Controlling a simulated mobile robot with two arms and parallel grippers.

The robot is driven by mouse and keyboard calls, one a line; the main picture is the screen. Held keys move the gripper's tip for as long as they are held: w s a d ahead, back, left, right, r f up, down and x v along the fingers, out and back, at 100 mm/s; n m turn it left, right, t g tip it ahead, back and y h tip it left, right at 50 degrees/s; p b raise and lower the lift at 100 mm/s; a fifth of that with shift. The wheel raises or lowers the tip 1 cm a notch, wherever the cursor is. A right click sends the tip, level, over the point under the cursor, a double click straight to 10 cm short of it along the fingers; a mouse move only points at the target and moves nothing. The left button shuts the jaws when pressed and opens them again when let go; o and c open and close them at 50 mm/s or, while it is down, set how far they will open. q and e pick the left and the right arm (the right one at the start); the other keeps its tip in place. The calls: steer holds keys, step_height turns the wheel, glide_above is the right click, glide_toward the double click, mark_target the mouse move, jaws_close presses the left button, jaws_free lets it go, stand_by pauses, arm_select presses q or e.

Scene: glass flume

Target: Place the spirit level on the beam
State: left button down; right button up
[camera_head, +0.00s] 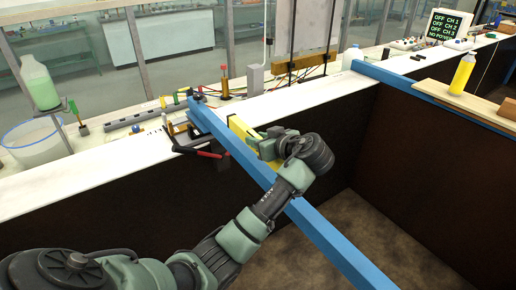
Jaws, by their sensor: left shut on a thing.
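The blue beam (330,236) runs from the white ledge down to the bottom right, across the dark-walled flume. My left arm reaches over this beam. My left gripper (262,148) is shut on the yellow spirit level (239,127), just right of the beam's far part. The level lies roughly along the beam's direction, and its middle is hidden by the gripper. I cannot tell its height above the beam or whether they touch. My right gripper is not in view.
A second blue beam (385,76) crosses at the right, with a wooden board (440,92) and a yellow bottle (462,74) near it. The flume floor looks clear.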

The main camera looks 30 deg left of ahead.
arm_select(q)
step_height(320, 180, down, 4)
steer(key=shift+r+p, duration=0.25)
steer(key=shift+p, duration=0.25)
steer(key=shift+f, duration=0.5)
steer(key=c, duration=1.1)
jaws_free()
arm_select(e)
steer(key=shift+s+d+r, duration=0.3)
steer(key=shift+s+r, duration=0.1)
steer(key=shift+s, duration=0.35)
arm_select(q)
steer(key=shift+r, duration=0.2)
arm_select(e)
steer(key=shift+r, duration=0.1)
